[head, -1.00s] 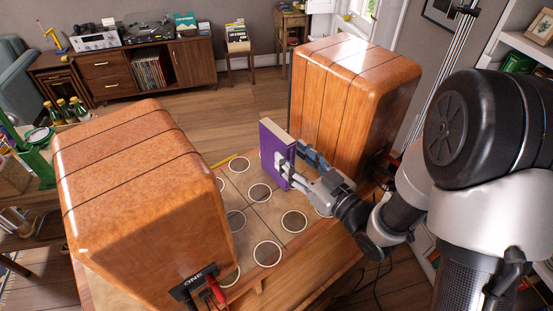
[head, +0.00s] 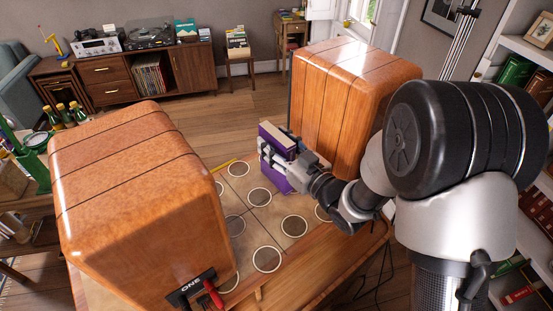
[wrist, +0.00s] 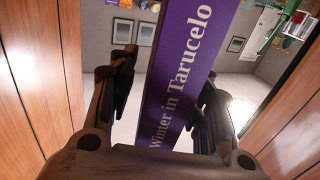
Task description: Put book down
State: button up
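A purple book (head: 268,172) with pale page edges stands upright between the two large wooden cabinets in the head view. My gripper (head: 280,150) reaches it from the right, with its dark fingers around it. The wrist view shows the book's spine (wrist: 180,80), lettered "Winter in Tarucelo", running between the fingers of my gripper (wrist: 168,75) and leaning to the right. A narrow gap shows beside the left finger there; the right finger lies close against the book. The book's bottom is near the patterned table top (head: 262,215); I cannot tell whether it touches.
The left wooden cabinet (head: 130,185) and the right wooden cabinet (head: 350,95) flank the book. Table top with white rings is clear between them. White bookshelves (head: 515,45) stand at the right.

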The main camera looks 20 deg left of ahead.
grip_shut()
dwell(0.3)
dwell(0.4)
